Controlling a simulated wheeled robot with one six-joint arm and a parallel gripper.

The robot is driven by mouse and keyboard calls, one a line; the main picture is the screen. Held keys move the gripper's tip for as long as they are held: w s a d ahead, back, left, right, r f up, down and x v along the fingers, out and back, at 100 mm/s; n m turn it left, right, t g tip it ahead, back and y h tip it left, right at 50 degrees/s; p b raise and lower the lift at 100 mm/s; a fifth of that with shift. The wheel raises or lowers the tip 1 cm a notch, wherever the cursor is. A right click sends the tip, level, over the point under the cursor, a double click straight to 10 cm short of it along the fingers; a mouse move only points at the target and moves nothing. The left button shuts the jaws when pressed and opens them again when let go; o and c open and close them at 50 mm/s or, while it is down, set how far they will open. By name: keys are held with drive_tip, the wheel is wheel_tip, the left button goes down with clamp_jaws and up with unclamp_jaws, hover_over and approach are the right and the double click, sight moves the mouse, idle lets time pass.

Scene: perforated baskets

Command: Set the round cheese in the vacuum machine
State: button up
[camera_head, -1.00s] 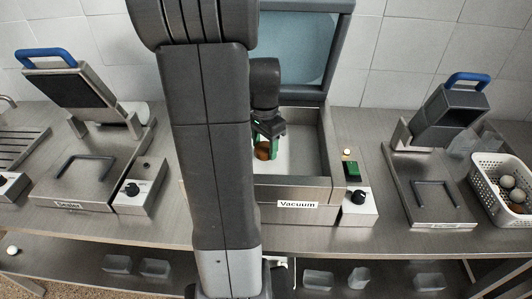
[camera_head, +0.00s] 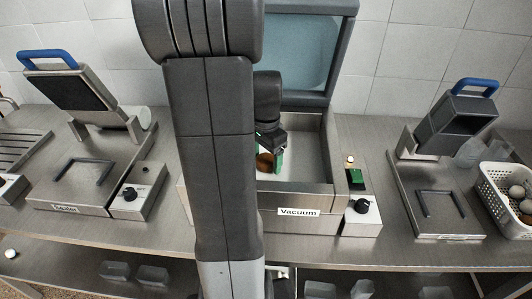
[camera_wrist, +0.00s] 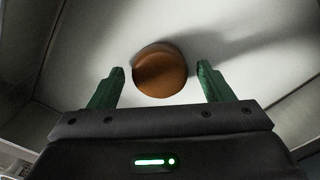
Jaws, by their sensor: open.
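The round cheese (camera_wrist: 160,71) is orange-brown. In the wrist view it sits on the pale floor of the vacuum machine's chamber, just beyond and between my fingertips. In the head view the cheese (camera_head: 264,163) shows partly beside my gripper (camera_head: 267,160). My gripper (camera_wrist: 160,82) has green fingers, spread open, with a visible gap on each side of the cheese. The vacuum machine (camera_head: 325,190) stands open, its lid (camera_head: 306,60) raised behind. My arm hides the left part of the machine.
A sealer (camera_head: 88,180) with a blue handle stands at left. Another blue-handled device (camera_head: 440,190) stands at right. A white perforated basket (camera_head: 497,200) with round items is at the far right. The chamber walls surround my gripper. Some counter between the devices is bare.

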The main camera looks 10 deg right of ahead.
sight(266, 158)
wheel_tip(266, 158, up, 12)
drive_tip(key=shift+r, duration=0.2)
idle(0.4)
